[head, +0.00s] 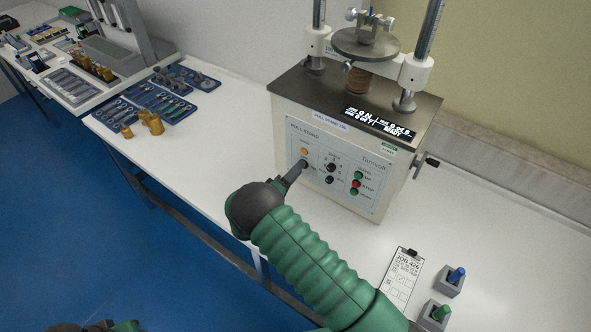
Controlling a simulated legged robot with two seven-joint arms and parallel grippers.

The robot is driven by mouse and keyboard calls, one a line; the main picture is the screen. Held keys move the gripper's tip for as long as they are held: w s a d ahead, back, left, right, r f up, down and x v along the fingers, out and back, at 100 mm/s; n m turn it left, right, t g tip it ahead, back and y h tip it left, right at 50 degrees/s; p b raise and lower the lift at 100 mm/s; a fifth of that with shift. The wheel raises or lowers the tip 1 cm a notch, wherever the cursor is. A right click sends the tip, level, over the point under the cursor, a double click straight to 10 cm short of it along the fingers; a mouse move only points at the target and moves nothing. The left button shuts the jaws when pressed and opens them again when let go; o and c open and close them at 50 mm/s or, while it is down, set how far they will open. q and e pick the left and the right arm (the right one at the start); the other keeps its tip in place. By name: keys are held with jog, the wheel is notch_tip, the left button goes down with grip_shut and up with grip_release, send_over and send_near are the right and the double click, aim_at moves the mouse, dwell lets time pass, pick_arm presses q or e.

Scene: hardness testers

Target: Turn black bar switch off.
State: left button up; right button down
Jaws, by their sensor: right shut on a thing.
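The pull stand (337,148) is a beige box with a dark top on the white table, its control panel facing me. My right gripper (302,166) reaches the upper left of the panel, just below an orange lamp (304,151). It is shut on the black bar switch there; the fingers hide most of the switch, so its angle cannot be told. Two black knobs (331,167) sit to its right. Green and red buttons (356,184) are farther right. The display on top (380,122) is lit and reads "READY".
A job card (402,274) and two small grey blocks with a blue lever (456,275) and a green lever (442,313) lie at the lower right. Blue tool trays (165,100) and brass weights (152,124) lie at the left. A side handle (428,160) sticks out right of the stand.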

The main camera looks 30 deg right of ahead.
jog(key=shift+w+d+r+n+p, duration=0.1)
jog(key=shift+n+p, duration=0.05)
jog(key=shift+n, duration=0.65)
jog(key=shift+r+n+p, duration=0.1)
jog(key=shift+n+p, duration=0.05)
jog(key=shift+n, duration=0.65)
jog(key=c, duration=1.5)
grip_release()
jog(key=o, duration=0.5)
jog(key=shift+f, duration=0.2)
jog(key=shift+d+f, duration=0.1)
jog(key=shift+d, duration=0.05)
jog(key=b+v, duration=0.1)
jog(key=v, duration=1.6)
jog(key=shift+w+b, duration=0.15)
jog(key=shift+b, duration=0.25)
